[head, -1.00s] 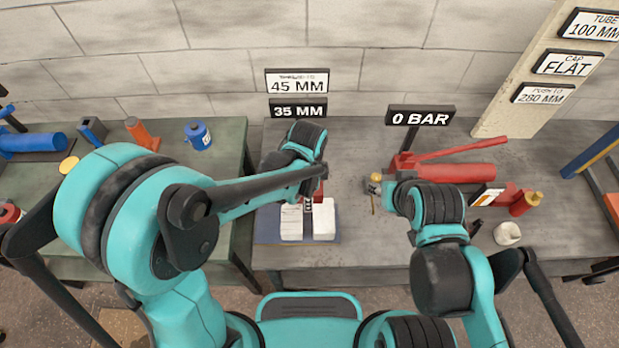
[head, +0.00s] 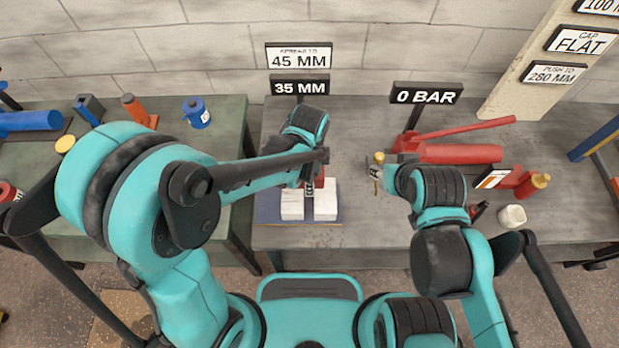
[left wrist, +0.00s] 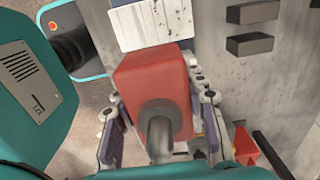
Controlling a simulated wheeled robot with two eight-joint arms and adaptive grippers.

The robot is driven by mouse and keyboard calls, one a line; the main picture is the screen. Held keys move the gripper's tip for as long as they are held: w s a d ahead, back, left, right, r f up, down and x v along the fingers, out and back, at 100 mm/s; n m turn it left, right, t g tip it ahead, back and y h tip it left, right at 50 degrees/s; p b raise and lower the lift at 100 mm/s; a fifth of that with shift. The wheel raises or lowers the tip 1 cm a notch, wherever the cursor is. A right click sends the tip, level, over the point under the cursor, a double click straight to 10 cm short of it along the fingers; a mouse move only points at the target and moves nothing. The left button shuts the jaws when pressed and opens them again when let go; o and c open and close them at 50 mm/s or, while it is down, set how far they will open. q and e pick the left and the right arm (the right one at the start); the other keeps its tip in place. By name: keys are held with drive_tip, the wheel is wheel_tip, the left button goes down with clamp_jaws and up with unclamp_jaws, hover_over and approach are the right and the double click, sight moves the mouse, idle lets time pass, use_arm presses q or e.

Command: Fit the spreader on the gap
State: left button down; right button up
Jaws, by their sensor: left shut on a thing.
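The red spreader (left wrist: 150,85) is between the fingers of my left gripper (head: 311,182), with a grey round fitting facing the wrist camera. In the head view only a little red shows beside the gripper. Two white blocks (head: 292,205) (head: 326,203) stand on a blue base with a narrow gap between them. The gripper is at the gap's far end; whether the spreader is inside the gap is hidden. A white block also shows just beyond the spreader in the left wrist view (left wrist: 150,25). My right gripper (head: 377,172) is by a small brass part; its fingers are unclear.
Signs read 45 MM (head: 299,58), 35 MM (head: 299,87) and 0 BAR (head: 427,96). A red hand pump (head: 460,153) lies behind my right arm, with a white cup (head: 512,216) at right. The bench between my grippers is mostly clear.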

use_arm(q)
drive_tip(key=shift+f+b, duration=1.05)
drive_tip(key=shift+f, duration=0.4)
drive_tip(key=shift+f+b, duration=2.85)
drive_tip(key=shift+f, duration=0.2)
idle(0.8)
drive_tip(key=c, duration=0.8)
unclamp_jaws()
drive_tip(key=shift+r, duration=0.1)
wheel_tip(320, 180, up, 12)
drive_tip(key=shift+f, duration=0.1)
drive_tip(key=shift+a, duration=0.1)
